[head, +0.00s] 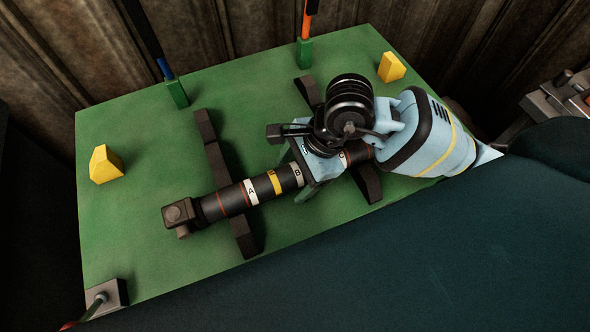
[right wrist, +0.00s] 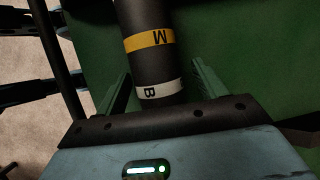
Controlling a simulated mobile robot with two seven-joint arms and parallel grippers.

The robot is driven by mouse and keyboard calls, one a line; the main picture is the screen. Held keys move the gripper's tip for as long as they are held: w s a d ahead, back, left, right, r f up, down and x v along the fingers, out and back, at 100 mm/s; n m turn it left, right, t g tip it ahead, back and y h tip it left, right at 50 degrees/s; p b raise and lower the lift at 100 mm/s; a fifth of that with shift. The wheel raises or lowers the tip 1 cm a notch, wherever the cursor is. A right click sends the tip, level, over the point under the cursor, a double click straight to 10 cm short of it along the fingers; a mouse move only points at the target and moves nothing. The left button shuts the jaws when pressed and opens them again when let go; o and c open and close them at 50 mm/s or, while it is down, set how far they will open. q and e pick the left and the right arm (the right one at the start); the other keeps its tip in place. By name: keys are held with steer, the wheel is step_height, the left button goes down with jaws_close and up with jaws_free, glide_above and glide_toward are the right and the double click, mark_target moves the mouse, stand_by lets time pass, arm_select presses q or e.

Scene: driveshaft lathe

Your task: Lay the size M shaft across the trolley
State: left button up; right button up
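The size M shaft (head: 233,200), dark with red rings, a yellow M band and white A and B bands, lies across two black supports on the green trolley (head: 145,225). Its end with a block-shaped joint points left and overhangs the left support. My right gripper (head: 316,181) is over the shaft just right of the B band and hides part of it. In the right wrist view the shaft (right wrist: 153,62) runs between the two spread fingers, with gaps showing on both sides. The right gripper (right wrist: 161,80) is open. My left gripper is out of view.
The left support (head: 216,155) and right support (head: 369,185) are black bars. Yellow blocks (head: 105,164) (head: 391,67) stand on the trolley. Green holders with a blue rod (head: 176,92) and an orange rod (head: 304,50) stand along the back edge.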

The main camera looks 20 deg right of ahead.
steer(key=shift+f, duration=0.2)
steer(key=shift+d+r, duration=0.2)
steer(key=shift+r, duration=0.2)
steer(key=v, duration=0.6)
steer(key=shift+d+r, duration=0.2)
steer(key=shift+r, duration=0.4)
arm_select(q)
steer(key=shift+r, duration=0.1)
